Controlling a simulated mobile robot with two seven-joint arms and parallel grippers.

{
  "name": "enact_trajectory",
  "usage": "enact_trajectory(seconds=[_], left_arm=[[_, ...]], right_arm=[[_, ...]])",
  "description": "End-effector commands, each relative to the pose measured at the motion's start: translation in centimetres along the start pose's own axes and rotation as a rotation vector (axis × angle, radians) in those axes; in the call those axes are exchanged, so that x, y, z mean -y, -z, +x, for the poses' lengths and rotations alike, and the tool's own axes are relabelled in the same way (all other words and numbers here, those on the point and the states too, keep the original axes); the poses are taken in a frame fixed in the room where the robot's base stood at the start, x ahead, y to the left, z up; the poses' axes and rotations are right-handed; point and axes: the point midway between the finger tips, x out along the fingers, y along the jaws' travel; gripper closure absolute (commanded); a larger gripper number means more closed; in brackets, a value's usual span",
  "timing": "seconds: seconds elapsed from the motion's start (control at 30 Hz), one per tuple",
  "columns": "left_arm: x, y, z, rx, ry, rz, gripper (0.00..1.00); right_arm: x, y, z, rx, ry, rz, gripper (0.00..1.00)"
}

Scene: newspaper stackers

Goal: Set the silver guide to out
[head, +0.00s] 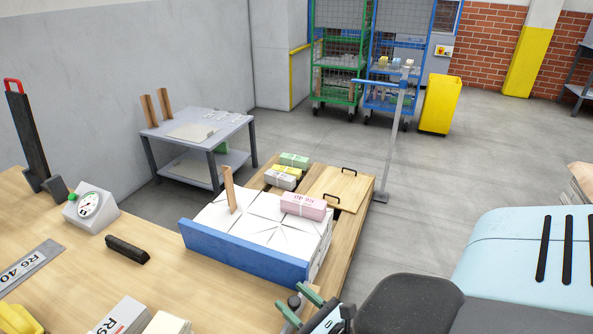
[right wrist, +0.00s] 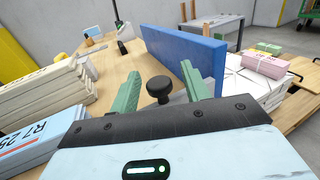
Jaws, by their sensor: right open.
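A black round knob (right wrist: 159,88) with a patch of grey metal (right wrist: 178,99) under it shows in the right wrist view, at the near end of the blue board (right wrist: 185,55). I cannot tell for sure that this metal is the silver guide; most of it is hidden behind my gripper. My right gripper (right wrist: 160,76) is open, with its green fingers on either side of the knob in the picture and no clear contact. In the head view my right gripper (head: 300,304) is at the bottom, beside the dark knob (head: 294,301). My left gripper is not in view.
The blue board (head: 240,252) edges white wrapped stacks (head: 262,232) with a pink bundle (head: 304,206) on top. A dial gauge (head: 90,206), a black bar (head: 127,249) and an R6 40 plate (head: 28,269) lie on the wooden table (head: 170,290). Paper stacks (right wrist: 40,95) stand left of my right gripper.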

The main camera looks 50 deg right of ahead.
Motion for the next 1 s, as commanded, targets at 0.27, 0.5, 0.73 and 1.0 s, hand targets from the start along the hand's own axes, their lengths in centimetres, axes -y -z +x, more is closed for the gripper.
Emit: enact_trajectory(seconds=[0.27,0.5,0.73,1.0], left_arm=[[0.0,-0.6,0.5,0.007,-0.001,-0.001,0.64],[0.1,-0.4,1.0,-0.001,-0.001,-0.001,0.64],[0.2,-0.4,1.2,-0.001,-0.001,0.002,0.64],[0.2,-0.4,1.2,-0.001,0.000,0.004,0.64]], right_arm=[[0.0,0.3,-2.9,-0.005,-0.002,-0.001,0.53],[0.0,0.3,-6.4,-0.006,-0.001,-0.002,0.53],[0.1,0.1,-7.8,-0.001,0.001,0.000,0.53],[0.1,0.0,-7.9,-0.001,0.001,0.000,0.53]])
